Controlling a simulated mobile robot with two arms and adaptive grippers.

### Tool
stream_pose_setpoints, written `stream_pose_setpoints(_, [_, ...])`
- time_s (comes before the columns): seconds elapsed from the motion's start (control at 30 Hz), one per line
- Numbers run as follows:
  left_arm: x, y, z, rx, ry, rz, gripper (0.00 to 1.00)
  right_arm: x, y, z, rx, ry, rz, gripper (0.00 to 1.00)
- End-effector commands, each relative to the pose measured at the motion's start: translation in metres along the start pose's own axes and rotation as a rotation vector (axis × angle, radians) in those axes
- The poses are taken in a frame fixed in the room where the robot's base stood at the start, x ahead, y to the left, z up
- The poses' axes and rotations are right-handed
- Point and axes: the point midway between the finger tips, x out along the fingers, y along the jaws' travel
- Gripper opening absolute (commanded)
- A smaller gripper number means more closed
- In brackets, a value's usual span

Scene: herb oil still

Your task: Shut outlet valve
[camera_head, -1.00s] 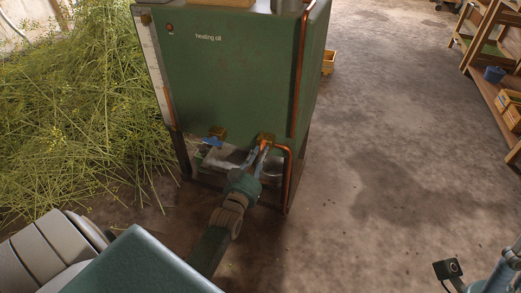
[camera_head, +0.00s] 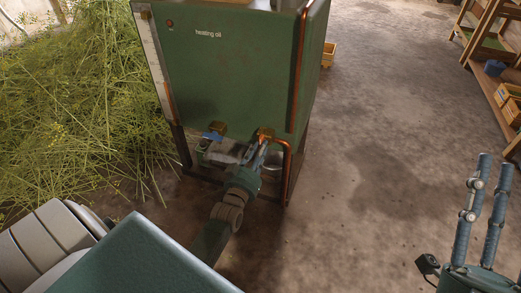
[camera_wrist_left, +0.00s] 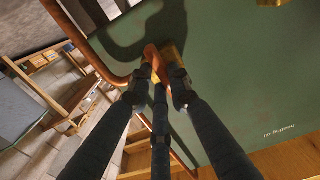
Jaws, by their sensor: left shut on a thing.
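The green tank (camera_head: 230,80) labelled "heating oil" has two brass valves low on its front. The right valve (camera_head: 266,132) joins a copper pipe and has an orange lever, seen clearly in the left wrist view (camera_wrist_left: 152,55). My left gripper (camera_head: 262,145) is shut on this orange lever; its fingers partly hide it, and it also shows in the left wrist view (camera_wrist_left: 160,75). The left valve (camera_head: 218,127) has a blue lever (camera_head: 213,136) and is untouched. My right gripper (camera_head: 496,163) is raised at the lower right, fingers apart and empty, away from the tank.
The copper pipe (camera_head: 287,165) bends down beside the right valve. Cut herbs (camera_head: 80,110) are heaped left of the tank. Wooden shelves (camera_head: 495,85) with boxes stand at the right. The concrete floor (camera_head: 390,140) between is clear.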

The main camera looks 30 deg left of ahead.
Motion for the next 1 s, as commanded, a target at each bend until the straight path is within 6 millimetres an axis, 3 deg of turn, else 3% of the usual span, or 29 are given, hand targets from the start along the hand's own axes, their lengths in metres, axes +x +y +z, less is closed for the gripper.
stream_pose_setpoints(0.03, [0.0,0.0,0.001,-0.006,-0.001,-0.001,0.24,0.0,0.0,0.0,0.0,0.0,0.0,0.4])
stream_pose_setpoints(0.1, [0.0,0.0,0.0,-0.005,-0.001,-0.001,0.37,0.0,0.0,0.0,0.0,0.001,0.0,0.4])
stream_pose_setpoints(0.47, [-0.005,0.0,0.001,-0.001,-0.001,-0.001,0.37,0.0,0.0,-0.001,0.001,0.003,-0.001,0.4])
stream_pose_setpoints(0.57, [-0.017,0.0,0.001,-0.001,-0.002,-0.001,0.37,0.0,0.0,-0.001,0.001,0.003,-0.001,0.4])
stream_pose_setpoints(1.0, [-0.103,0.0,0.001,-0.003,-0.003,-0.001,0.37,0.0,0.0,-0.001,0.001,0.002,0.0,0.4])
